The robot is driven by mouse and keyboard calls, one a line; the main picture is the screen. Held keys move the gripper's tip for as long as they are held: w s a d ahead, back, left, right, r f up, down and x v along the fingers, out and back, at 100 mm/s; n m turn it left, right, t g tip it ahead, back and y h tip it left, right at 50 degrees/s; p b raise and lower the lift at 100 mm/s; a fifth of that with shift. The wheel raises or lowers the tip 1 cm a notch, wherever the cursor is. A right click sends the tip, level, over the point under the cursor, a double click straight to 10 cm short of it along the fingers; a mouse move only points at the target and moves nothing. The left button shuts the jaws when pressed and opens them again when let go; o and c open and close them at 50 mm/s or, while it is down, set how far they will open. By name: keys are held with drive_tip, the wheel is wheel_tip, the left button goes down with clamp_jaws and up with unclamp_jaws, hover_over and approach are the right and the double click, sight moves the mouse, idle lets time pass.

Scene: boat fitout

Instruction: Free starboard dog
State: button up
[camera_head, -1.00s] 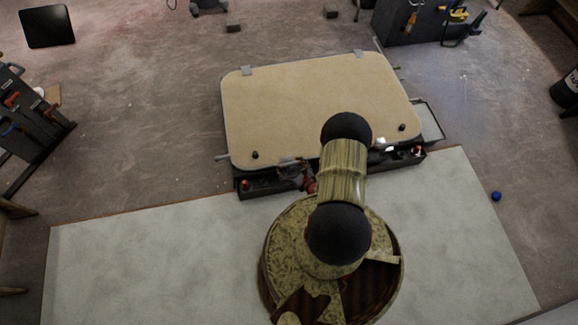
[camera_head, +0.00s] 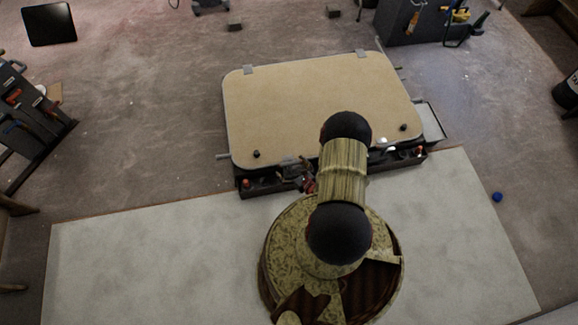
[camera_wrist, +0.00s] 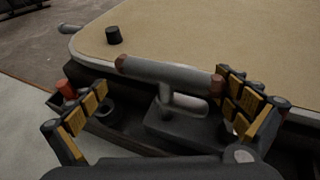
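A tan hatch lid (camera_head: 310,105) with a grey rim lies in a dark frame (camera_head: 262,188). Black knobs sit near its front corners, one on the left (camera_head: 256,154) and one on the right (camera_head: 403,128). In the wrist view, a grey bar handle (camera_wrist: 165,74) with brown ends stands on a short post at the lid's front edge. My gripper (camera_wrist: 163,82) is open, its yellow-padded fingers on either side of the handle's post. Contact cannot be told. The left black knob shows beyond the handle (camera_wrist: 113,35). I cannot tell which part is the starboard dog. My arm hides part of the front edge in the head view.
The frame's front tray holds an orange-red piece (camera_wrist: 66,88) at its left end. A pale mat (camera_head: 130,250) lies in front. A blue ball (camera_head: 498,197) lies right.

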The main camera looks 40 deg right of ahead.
drive_tip(key=v, duration=0.7)
drive_tip(key=shift+s+r, duration=0.1)
idle(0.5)
